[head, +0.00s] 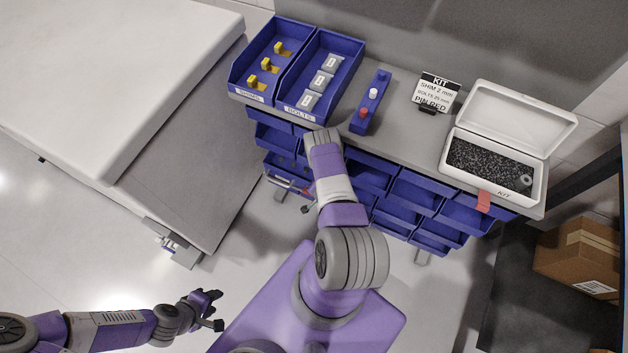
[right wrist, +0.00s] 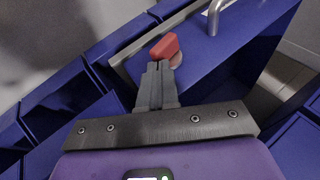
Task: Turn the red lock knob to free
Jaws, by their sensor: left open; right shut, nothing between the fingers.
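The red lock knob (right wrist: 165,46) shows in the right wrist view on a blue drawer front, with a round red base partly behind its raised grip. My right gripper (right wrist: 158,68) is shut and empty. Its fingertips are right at the near side of the knob; I cannot tell whether they touch. In the head view my right arm reaches to the drawer cabinet and its gripper is mostly hidden; a small red spot beside the arm may be the knob. My left gripper (head: 213,307) is open and empty above the floor at the lower left.
A metal handle (right wrist: 222,12) sits beyond the knob. On the bench are blue bins (head: 268,55), a blue pin holder (head: 381,82), a sign (head: 435,92) and an open white kit box (head: 520,105). A white-topped platform (head: 100,70) stands left.

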